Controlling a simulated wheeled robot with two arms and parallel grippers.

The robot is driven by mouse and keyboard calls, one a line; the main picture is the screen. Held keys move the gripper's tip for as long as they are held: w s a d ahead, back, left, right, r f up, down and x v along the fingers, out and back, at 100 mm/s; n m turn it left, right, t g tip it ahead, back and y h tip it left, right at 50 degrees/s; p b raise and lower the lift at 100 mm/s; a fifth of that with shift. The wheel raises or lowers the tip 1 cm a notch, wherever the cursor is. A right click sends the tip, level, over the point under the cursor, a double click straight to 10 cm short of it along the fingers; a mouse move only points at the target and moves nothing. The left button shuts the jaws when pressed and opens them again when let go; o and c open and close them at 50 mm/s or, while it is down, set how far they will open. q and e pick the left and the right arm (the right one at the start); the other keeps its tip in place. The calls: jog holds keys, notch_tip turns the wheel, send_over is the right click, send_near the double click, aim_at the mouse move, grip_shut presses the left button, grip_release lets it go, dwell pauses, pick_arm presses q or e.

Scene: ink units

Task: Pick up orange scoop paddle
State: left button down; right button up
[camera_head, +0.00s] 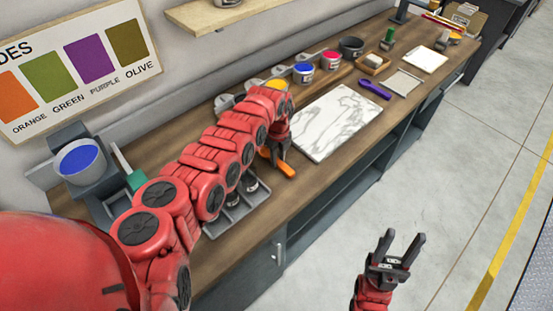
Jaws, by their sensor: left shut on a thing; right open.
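The orange scoop paddle (287,169) shows as a short orange piece at the front part of the wooden bench, left of the marble slab. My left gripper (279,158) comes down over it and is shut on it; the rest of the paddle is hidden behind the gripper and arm. I cannot tell whether the paddle is lifted or touches the bench. My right gripper (400,245) is open and empty, in front of the bench over the floor.
A white marble slab (338,121) lies right of my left gripper. Beyond it are a purple paddle (375,90), pots with blue (303,70) and red (331,61) ink, and a small tray (403,82). A grey tray (236,213) is partly hidden under my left arm.

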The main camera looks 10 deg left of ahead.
pick_arm(q)
jog(key=shift+r, duration=0.1)
jog(key=shift+r, duration=0.2)
notch_tip(320, 180, up, 2)
jog(key=shift+w+a+r+b, duration=0.1)
jog(key=shift+a+b, duration=0.05)
jog(key=shift+b, duration=0.85)
jog(key=s+d, duration=0.2)
jog(key=s+d+r+b, duration=0.1)
jog(key=d, duration=0.1)
jog(key=s+d+b, duration=0.1)
jog(key=s+d, duration=0.1)
jog(key=shift+s+d+r, duration=0.2)
jog(key=shift+s+d, duration=0.1)
jog(key=shift+d, duration=0.05)
jog(key=p, duration=0.3)
jog(key=s+d+r+p, duration=0.1)
jog(key=p, duration=0.2)
jog(key=shift+s+d+r, duration=0.15)
jog(key=shift+s+d, duration=0.05)
jog(key=shift+d, duration=0.1)
jog(key=s+d+p, duration=0.2)
jog(key=d, duration=0.1)
jog(key=shift+s+d+p, duration=0.2)
jog(key=shift+s+p, duration=0.15)
jog(key=shift+p, duration=0.05)
jog(key=shift+s+d+f, duration=0.25)
jog(key=shift+s+d, duration=0.1)
jog(key=shift+d, duration=0.1)
